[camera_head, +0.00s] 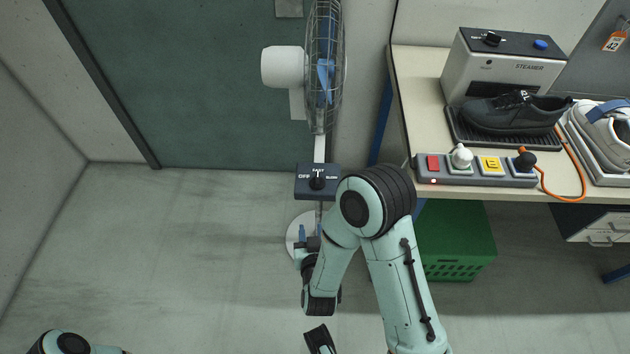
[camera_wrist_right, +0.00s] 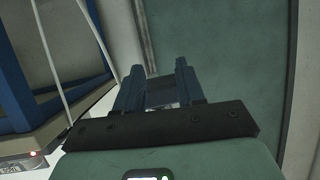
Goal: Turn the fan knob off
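The fan's dark control box (camera_head: 303,192) sits on the white stand below the caged fan head (camera_head: 324,75). Its black knob (camera_head: 317,182) has the labels OFF at left, FAST on top and SLOW at right; the knob seems to point up toward FAST. My right gripper (camera_head: 309,232) is just below the box, in front of the fan's base, apart from the knob in the picture. In the right wrist view its two blue fingers (camera_wrist_right: 158,88) stand apart, with a dark grey shape between or behind them that I cannot identify surely. My left gripper is out of view.
A workbench (camera_head: 418,100) at right holds a steamer (camera_head: 510,68), a black shoe (camera_head: 515,112) and a switch strip (camera_head: 475,170) with an orange cable. A green crate (camera_head: 455,240) stands under it. The floor at left is clear.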

